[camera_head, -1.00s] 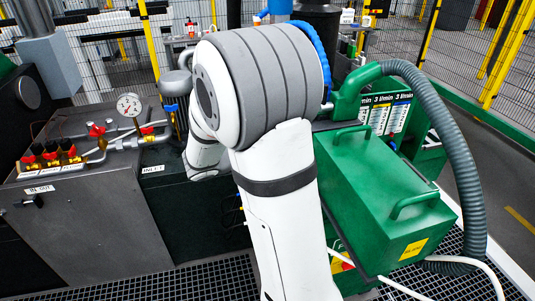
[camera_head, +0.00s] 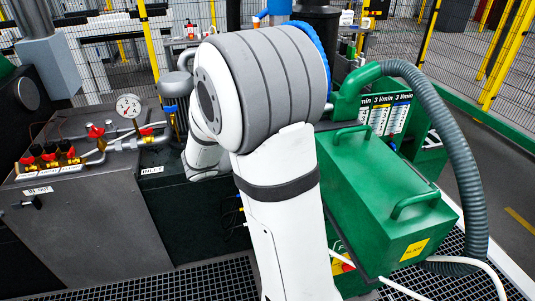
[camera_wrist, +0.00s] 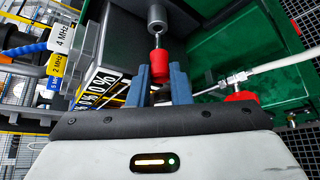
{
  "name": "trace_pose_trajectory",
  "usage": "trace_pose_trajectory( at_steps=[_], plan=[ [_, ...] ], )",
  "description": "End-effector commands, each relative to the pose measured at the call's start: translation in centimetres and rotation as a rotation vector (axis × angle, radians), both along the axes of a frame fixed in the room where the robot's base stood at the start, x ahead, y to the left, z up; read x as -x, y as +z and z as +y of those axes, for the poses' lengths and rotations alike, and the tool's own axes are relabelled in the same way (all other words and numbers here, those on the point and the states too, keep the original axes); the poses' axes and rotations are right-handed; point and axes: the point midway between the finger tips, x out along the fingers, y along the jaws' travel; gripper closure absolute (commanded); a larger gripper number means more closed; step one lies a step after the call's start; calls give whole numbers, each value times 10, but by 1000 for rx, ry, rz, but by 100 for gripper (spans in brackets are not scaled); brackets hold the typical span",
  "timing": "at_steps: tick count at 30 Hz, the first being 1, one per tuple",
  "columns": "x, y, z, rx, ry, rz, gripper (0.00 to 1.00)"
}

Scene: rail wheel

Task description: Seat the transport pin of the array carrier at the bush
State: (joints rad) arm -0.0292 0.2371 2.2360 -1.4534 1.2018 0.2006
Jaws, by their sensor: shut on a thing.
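My gripper (camera_wrist: 160,82) shows in the wrist view with its two blue-grey fingers closed around a pin with a red grip (camera_wrist: 158,62). The red grip sits between the fingertips, and a thin shank shows beyond it. A grey metal cylinder (camera_wrist: 157,17), apparently the bush, is in line with the pin at the top of the view. I cannot tell whether the shank has entered it. A dark grey block (camera_wrist: 122,40), perhaps the array carrier, lies left of the pin. In the head view my arm hides the gripper and the pin.
In the wrist view, a second red knob (camera_wrist: 241,96) with a metal fitting and a white hose (camera_wrist: 285,62) lies right of the fingers, before a green housing (camera_wrist: 215,40). Labelled cables (camera_wrist: 30,48) run at left. A green box (camera_head: 375,205) stands right of my arm.

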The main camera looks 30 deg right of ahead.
Motion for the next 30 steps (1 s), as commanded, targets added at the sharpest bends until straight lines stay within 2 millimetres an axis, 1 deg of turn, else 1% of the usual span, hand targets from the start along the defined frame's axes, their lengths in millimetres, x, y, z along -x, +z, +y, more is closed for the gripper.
trace_pose_trajectory(
  at_steps=[17,30],
  plan=[
    [0,0,0,0,2,0,100],
    [2,-1,-10,-1,1,0,100]
  ],
)
